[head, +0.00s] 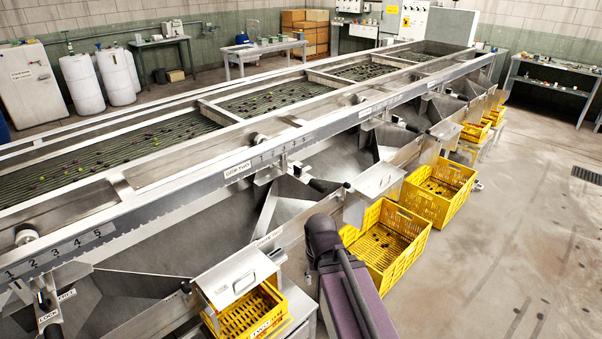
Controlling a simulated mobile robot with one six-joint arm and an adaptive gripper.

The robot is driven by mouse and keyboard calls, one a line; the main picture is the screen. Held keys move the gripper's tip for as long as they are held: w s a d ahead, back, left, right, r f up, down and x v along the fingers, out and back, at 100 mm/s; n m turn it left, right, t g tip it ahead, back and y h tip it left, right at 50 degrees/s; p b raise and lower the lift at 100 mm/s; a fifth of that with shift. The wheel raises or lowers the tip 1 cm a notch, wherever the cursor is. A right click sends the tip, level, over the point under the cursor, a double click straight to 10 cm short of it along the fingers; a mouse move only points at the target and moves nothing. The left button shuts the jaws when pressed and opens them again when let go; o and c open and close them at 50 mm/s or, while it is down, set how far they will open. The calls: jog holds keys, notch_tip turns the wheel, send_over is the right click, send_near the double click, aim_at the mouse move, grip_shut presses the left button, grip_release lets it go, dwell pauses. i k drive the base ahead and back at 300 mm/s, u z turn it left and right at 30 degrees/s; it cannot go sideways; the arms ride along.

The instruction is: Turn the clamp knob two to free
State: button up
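The GAP TWO label (237,170) is on the long steel rail in the middle of the head view, beside a numbered scale. Just right of and below this scale, a small dark part (298,169) shows; I cannot tell whether it is clamp knob two or how it is turned. A nearer dark clamp handle (43,300) stands at the lower left, with LOCK and FREE plates beside it. My arm rises from the bottom centre, with a purple link and a dark joint. I cannot make out my gripper's fingers.
Yellow crates (432,213) stand along the machine's right side, some holding small dark fruit. A steel chute cover with a handle (236,276) juts out at the lower front. Open floor (510,235) lies to the right. A workbench (552,80) stands at the far right.

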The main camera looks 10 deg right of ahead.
aim_at(297, 169)
jog(key=k, duration=1.15)
jog(key=z, duration=0.55)
jog(key=i, duration=2.4)
jog(key=u, duration=0.5)
